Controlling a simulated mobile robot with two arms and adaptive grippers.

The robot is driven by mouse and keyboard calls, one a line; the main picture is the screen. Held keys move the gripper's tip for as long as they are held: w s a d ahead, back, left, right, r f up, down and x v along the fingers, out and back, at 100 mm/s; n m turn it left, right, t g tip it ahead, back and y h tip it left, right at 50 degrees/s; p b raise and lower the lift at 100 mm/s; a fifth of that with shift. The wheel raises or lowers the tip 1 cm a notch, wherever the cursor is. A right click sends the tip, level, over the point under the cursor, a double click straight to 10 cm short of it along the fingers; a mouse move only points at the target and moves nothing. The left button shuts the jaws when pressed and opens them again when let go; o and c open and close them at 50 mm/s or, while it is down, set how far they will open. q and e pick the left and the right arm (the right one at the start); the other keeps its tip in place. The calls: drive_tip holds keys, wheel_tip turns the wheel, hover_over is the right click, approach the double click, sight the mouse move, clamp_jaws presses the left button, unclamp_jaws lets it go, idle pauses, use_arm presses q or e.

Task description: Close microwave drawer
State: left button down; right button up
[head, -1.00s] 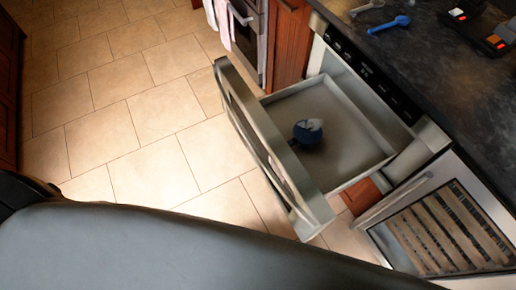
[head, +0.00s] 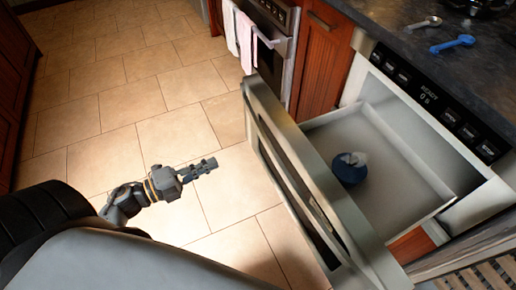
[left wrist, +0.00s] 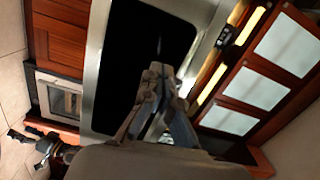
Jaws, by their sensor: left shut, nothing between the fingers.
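The microwave drawer (head: 357,203) stands pulled out, with its steel front (head: 300,173) angled across the head view. A round dark-blue object with a pale top (head: 349,169) sits inside it. My left gripper (head: 214,163) is shut and empty, left of the drawer front over the floor, with a visible gap in the picture. In the left wrist view, its fingers (left wrist: 162,80) show before a dark panel with a steel frame, likely the drawer front (left wrist: 140,60). What seems to be my right gripper (left wrist: 14,134) shows small at lower left there; its state is unclear.
A microwave control panel (head: 425,90) is above the drawer opening. Blue and grey measuring spoons (head: 455,43) lie on the dark counter (head: 395,14). An oven with hanging towels (head: 245,38) is behind. Tiled floor (head: 130,90) left of the drawer is clear.

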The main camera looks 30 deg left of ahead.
use_arm(q)
drive_tip(key=w+d+r+m+h, duration=0.1)
drive_tip(key=w+d, duration=0.8)
drive_tip(key=w, duration=0.1)
drive_tip(key=shift+w+d+r+m+g, duration=0.25)
drive_tip(key=shift+w+d+m+g, duration=0.05)
drive_tip(key=shift+d+m+g, duration=0.1)
use_arm(e)
drive_tip(key=shift+s+f, duration=0.45)
drive_tip(key=shift+f, duration=0.1)
use_arm(q)
drive_tip(key=shift+a, duration=0.1)
drive_tip(key=shift+w, duration=0.1)
